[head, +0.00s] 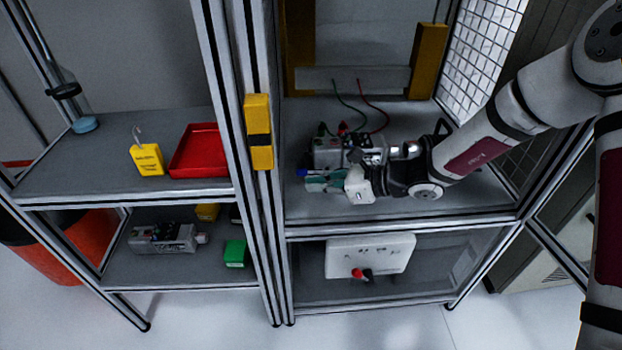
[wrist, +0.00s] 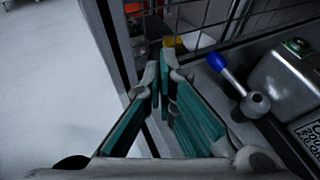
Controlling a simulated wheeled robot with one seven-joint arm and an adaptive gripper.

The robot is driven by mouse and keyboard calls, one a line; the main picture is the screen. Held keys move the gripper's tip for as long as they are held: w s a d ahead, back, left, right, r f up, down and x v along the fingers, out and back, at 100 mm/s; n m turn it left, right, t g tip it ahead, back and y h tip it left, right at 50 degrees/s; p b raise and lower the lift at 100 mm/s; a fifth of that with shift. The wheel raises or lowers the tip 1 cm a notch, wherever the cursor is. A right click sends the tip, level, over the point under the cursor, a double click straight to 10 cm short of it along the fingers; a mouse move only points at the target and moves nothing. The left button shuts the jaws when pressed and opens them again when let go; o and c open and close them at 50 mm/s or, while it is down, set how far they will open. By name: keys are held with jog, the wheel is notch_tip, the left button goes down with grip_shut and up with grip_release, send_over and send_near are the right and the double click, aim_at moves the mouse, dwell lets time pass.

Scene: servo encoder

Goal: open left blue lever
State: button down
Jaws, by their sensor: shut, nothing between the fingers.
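The blue-tipped lever (wrist: 217,62) shows in the wrist view, right of my fingertips. Its grey rod runs down to a round pivot beside a grey metal box (wrist: 285,85). In the head view the blue tip (head: 302,172) shows at the left of the box (head: 327,152), close to my fingers. My gripper (wrist: 161,72) has teal finger pads and its fingertips are together, with nothing between them. The fingertips are apart from the lever in the wrist view. In the head view my gripper (head: 318,182) points left in front of the box and hides part of it.
Green and red cables (head: 372,108) rise behind the box. A frame post with a yellow block (head: 259,132) stands to the left. A red tray (head: 201,152) and yellow tag (head: 148,160) lie on the left shelf. A white panel (head: 370,254) is on the shelf below.

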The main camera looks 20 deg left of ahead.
jog(key=s+d+r+p, duration=0.1)
jog(key=s+d+r, duration=0.1)
jog(key=s+d, duration=0.1)
jog(key=shift+s+d+r, duration=0.15)
jog(key=shift+s+r, duration=0.05)
jog(key=shift+s, duration=0.6)
jog(key=s+d+r+n+g+h, duration=0.2)
jog(key=s+d+r+n+h, duration=0.1)
jog(key=s+d+r+n, duration=0.3)
jog(key=s+d+r+n+g+h, duration=0.1)
jog(key=s+d+r+n+h, duration=0.15)
jog(key=s+r+n, duration=0.45)
jog(key=s+d+r+n+t+h, duration=0.1)
jog(key=s+d+r+n+h, duration=0.25)
jog(key=s+d, duration=0.65)
jog(key=s+d+r+n+t+h, duration=0.2)
jog(key=s+d+h, duration=0.2)
jog(key=s+d, duration=0.5)
notch_tip(320, 180, up, 20)
jog(key=w+d+t+p, duration=0.1)
jog(key=d+t+p, duration=0.1)
jog(key=p, duration=1.6)
jog(key=shift+w+t+p, duration=0.25)
jog(key=shift+t+p, duration=0.1)
jog(key=shift+t, duration=0.15)
